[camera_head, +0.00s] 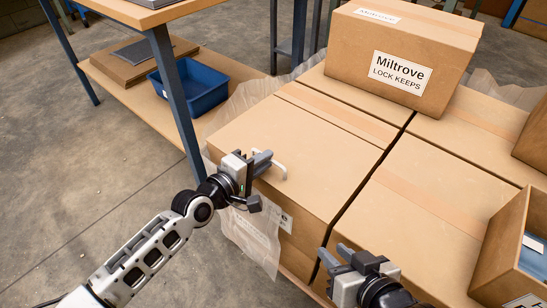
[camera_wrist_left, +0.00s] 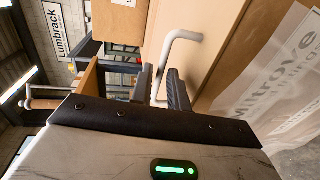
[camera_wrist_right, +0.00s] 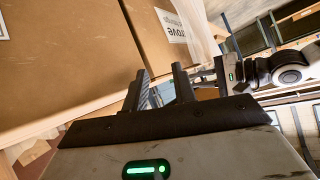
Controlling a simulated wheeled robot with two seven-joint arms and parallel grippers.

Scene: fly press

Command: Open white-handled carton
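The white-handled carton (camera_head: 310,160) is the front-left brown carton of the group, with its top flat and closed. Its bent white handle (camera_head: 279,166) sticks out at the left edge and also shows in the left wrist view (camera_wrist_left: 184,35). My left gripper (camera_head: 264,160) is at the handle. In the left wrist view its fingers (camera_wrist_left: 161,82) are apart, with the lower part of the handle seen between them; contact cannot be told. My right gripper (camera_head: 336,254) is open and empty beside the front face of the cartons; its fingers stand apart in the right wrist view (camera_wrist_right: 161,82).
A carton marked Miltrove (camera_head: 385,40) sits on top at the back. A neighbouring carton (camera_head: 430,200) bears an open box (camera_head: 500,240) at the right. A workbench (camera_head: 150,15) with a blue bin (camera_head: 200,95) on its lower shelf stands left. Loose clear film hangs around the cartons.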

